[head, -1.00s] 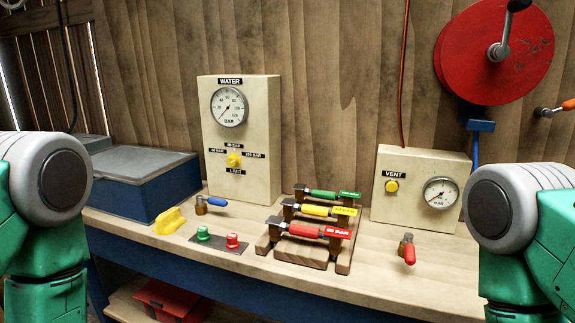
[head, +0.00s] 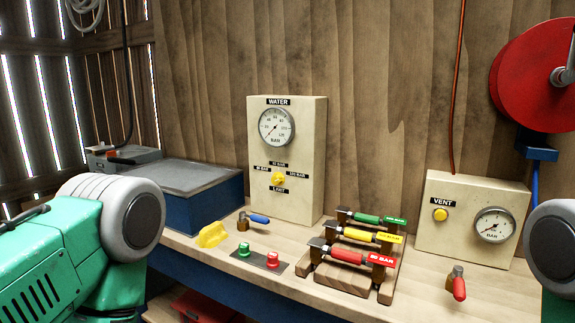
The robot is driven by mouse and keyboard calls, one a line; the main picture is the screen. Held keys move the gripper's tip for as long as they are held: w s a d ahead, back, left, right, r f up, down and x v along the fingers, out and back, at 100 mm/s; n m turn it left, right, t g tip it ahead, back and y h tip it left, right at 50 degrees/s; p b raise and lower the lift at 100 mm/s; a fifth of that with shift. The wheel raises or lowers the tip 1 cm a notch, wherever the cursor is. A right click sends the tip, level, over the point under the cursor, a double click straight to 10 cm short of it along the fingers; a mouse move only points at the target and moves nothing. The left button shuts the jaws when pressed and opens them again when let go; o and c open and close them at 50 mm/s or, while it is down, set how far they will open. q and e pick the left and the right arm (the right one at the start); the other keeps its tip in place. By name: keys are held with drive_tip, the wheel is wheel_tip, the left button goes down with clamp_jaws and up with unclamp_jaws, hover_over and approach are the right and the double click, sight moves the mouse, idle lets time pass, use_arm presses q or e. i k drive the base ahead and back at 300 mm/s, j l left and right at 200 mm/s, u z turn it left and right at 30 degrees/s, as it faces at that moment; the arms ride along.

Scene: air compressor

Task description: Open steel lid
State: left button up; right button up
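A blue box with a flat grey steel lid (head: 182,177) stands at the left end of the workbench, just left of the WATER panel. The lid looks shut. My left arm is in view at the left, with its green and grey links in front of and to the left of the blue box (head: 215,208). Part of my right arm shows at the right edge. Neither gripper's fingers are in the picture.
The WATER panel (head: 301,150) stands right of the box. In front are a yellow object (head: 212,234), a blue-handled valve (head: 257,219), green and red knobs, and a rack with coloured handles (head: 352,257). A VENT panel (head: 458,193) and red reel (head: 525,75) are at the right.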

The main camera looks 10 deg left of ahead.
sight(184, 178)
drive_tip(key=u, duration=1.2)
